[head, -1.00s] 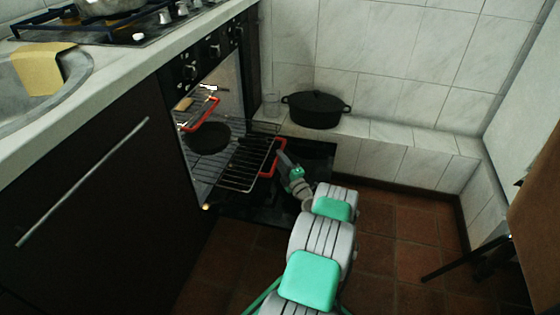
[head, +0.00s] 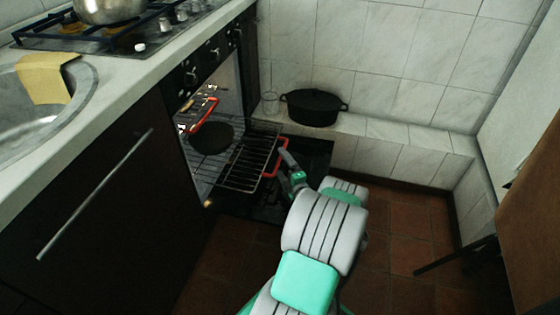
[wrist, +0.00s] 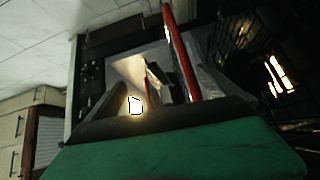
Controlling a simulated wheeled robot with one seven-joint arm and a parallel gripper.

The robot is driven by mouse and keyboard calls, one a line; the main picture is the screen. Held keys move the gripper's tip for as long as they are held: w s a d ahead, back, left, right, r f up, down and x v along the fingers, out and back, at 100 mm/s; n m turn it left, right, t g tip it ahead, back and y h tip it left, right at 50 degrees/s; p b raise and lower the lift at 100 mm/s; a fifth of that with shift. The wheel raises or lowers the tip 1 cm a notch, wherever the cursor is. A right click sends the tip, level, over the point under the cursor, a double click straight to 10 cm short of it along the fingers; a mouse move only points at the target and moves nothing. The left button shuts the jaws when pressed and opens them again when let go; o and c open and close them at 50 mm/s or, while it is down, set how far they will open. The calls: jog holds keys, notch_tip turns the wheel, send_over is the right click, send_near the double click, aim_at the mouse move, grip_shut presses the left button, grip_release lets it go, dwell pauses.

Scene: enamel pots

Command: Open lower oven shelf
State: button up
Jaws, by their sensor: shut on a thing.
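The lower oven shelf (head: 243,167) is a wire rack with a red front edge (head: 276,158), and it sticks out of the open oven over the lowered door. My gripper (head: 286,156) is shut on the red edge of this rack. In the wrist view a red bar (wrist: 180,50) runs up between my gripper's fingers (wrist: 185,85). The upper oven shelf (head: 203,116) also has a red edge and sits inside the oven.
The oven door (head: 310,158) lies open and low. A black pot (head: 314,107) and a glass (head: 270,102) stand on the tiled ledge at the back. The dark cabinet (head: 95,190) is at left.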

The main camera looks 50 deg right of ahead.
jog(key=r, duration=0.2)
jog(key=s+a+r+t, duration=0.1)
jog(key=r, duration=0.2)
jog(key=s+r+t, duration=0.1)
jog(key=r, duration=0.2)
jog(key=shift+s+a+r, duration=0.1)
jog(key=shift+s+a, duration=0.1)
jog(key=shift+a, duration=0.1)
jog(key=c, duration=0.7)
jog(key=shift+s+a+b, duration=0.3)
jog(key=shift+s+a, duration=0.1)
jog(key=shift+a, duration=0.35)
jog(key=shift+s+a+b, duration=0.25)
jog(key=shift+s+a, duration=0.15)
jog(key=shift+a, duration=0.3)
